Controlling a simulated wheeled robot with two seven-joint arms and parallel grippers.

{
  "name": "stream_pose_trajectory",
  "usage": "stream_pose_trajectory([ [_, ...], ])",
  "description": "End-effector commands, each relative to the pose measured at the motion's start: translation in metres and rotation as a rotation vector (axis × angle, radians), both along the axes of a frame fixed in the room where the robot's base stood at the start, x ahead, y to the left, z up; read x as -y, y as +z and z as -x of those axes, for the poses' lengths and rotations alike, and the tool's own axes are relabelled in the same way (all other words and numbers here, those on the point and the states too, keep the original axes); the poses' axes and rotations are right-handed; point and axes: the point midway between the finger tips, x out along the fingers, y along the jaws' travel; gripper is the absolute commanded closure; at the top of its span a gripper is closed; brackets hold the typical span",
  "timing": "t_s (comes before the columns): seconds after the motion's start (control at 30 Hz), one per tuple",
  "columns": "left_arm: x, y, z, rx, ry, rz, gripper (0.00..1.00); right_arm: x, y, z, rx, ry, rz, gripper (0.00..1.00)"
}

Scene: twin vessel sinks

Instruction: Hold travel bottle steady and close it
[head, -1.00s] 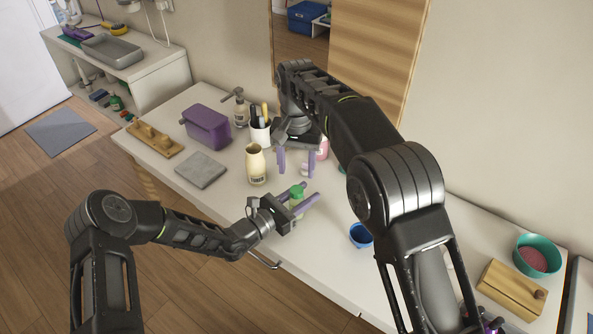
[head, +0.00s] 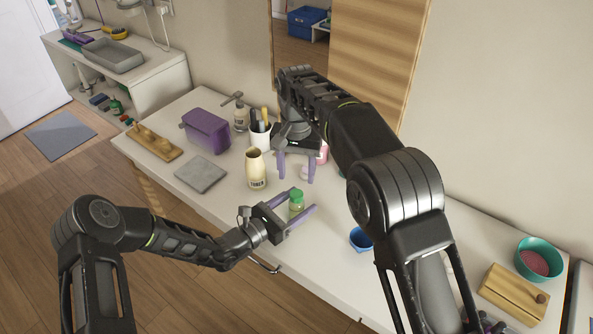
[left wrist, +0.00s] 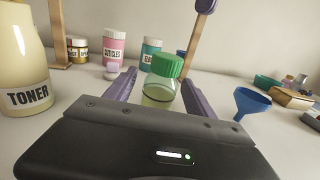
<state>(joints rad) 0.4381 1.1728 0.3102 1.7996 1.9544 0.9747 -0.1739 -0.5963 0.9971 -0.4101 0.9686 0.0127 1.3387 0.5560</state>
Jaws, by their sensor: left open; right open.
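The travel bottle (head: 296,206) is small and pale green, with a green cap (head: 297,194) seated on its top. It stands upright on the white counter. In the left wrist view the bottle (left wrist: 158,93) is between my open fingers, with a gap on each side. My left gripper (head: 302,200) is open around the bottle, its purple fingers apart and level. My right gripper (head: 297,180) is open and empty, pointing down just behind the bottle. In the left wrist view the cap (left wrist: 167,65) looks straight; whether it is screwed tight cannot be told.
A cream toner bottle (head: 256,170) stands left of the bottle. A blue funnel (head: 361,239) is to the right. Pink (left wrist: 114,47) and teal (left wrist: 150,52) jars stand behind. A grey slab (head: 201,174) and a purple bin (head: 206,130) lie farther left.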

Motion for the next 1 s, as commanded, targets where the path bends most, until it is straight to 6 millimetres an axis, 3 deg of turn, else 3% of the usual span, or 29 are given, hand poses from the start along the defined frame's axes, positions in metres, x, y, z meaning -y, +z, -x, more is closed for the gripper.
stream_pose_trajectory([
  [0.3,-0.037,-0.001,0.030,0.001,0.003,-0.001,0.37,0.000,-0.010,0.000,0.000,0.000,0.000,0.45],
  [1.0,-0.041,0.000,0.036,0.000,0.001,0.000,0.37,0.000,-0.011,0.000,0.000,0.000,0.000,0.45],
])
